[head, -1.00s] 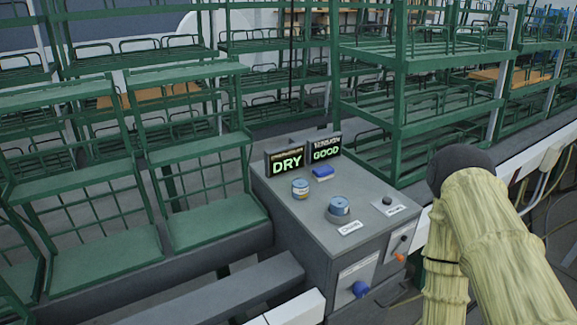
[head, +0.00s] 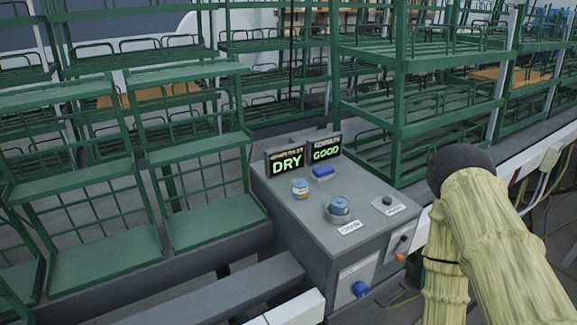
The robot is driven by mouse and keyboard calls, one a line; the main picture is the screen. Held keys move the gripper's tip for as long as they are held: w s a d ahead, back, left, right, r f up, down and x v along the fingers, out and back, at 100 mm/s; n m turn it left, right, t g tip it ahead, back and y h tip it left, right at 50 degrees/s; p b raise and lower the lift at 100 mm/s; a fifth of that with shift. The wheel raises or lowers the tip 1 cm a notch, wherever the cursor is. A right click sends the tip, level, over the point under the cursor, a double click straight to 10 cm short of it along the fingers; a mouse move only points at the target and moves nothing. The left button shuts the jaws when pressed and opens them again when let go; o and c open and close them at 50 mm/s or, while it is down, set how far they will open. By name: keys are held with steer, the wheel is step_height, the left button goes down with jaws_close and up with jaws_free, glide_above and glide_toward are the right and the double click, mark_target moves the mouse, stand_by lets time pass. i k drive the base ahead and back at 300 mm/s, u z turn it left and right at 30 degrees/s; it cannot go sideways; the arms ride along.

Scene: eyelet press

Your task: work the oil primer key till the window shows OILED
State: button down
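A grey cabinet (head: 290,215) stands in the middle of the head view. On its back edge a small dark window (head: 286,162) shows DRY in green letters. A second window (head: 325,148) beside it shows GOOD. A small black round key or button (head: 387,200) sits on the top at the right, behind a white label (head: 396,211) too small to read surely; I cannot tell if it is the oil primer key. My yellow-sleeved arm is at the right, apart from the cabinet top in the picture. My gripper is not in view.
A blue knob (head: 360,289) and an orange-tipped lever (head: 399,257) are on the front. Green racks (head: 400,130) stand behind and left.

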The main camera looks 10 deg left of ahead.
mark_target(386, 200)
steer(key=z, duration=0.05)
steer(key=k, duration=0.5)
steer(key=z, duration=2.2)
steer(key=i, duration=1.25)
steer(key=u, duration=3.35)
